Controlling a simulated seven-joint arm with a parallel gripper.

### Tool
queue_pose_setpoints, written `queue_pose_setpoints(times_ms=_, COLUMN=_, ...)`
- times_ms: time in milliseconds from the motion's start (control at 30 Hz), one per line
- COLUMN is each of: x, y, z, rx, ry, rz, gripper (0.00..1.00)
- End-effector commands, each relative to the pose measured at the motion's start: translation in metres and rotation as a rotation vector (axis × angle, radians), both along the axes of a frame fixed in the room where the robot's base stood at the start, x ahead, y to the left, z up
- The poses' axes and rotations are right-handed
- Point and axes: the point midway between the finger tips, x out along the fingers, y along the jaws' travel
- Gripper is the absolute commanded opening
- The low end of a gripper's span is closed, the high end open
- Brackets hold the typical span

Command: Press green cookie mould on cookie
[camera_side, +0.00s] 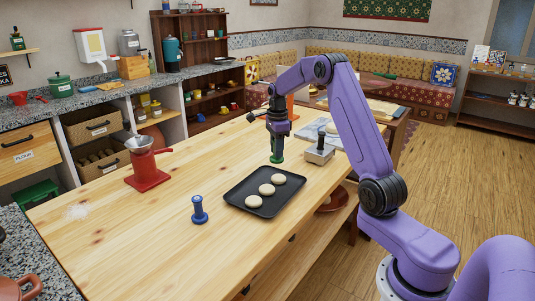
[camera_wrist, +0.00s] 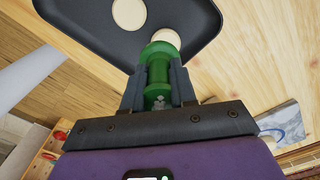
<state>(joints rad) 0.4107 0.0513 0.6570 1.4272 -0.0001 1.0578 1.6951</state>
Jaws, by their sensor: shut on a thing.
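My gripper (camera_side: 277,133) is shut on the green cookie mould (camera_side: 276,151) and holds it upright just past the tray's far edge in the side view. The wrist view shows the mould (camera_wrist: 157,75) between the two fingers (camera_wrist: 158,85). A black tray (camera_side: 237,199) on the wooden table bears three pale round cookies in a row: a near one (camera_side: 255,202), a middle one (camera_side: 266,190) and a far one (camera_side: 278,180). In the wrist view the mould's end partly hides one cookie (camera_wrist: 168,38); another (camera_wrist: 128,13) shows beyond. I cannot tell the mould's exact height.
A blue mould (camera_side: 199,211) stands left of the tray. A metal-topped box (camera_side: 319,152) is right of the gripper. The wooden table (camera_side: 125,240) is clear at the front left.

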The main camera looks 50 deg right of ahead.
Motion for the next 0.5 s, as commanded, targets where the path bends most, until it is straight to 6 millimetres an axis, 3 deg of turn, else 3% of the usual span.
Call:
queue_pose_setpoints(times_ms=133, x=0.001, y=-0.014, z=-0.005, rx=0.0, ry=0.0, rz=-0.026, gripper=0.05)
queue_pose_setpoints(times_ms=500, x=0.0, y=-0.014, z=-0.033, rx=0.001, ry=0.002, rz=-0.027, gripper=0.05)
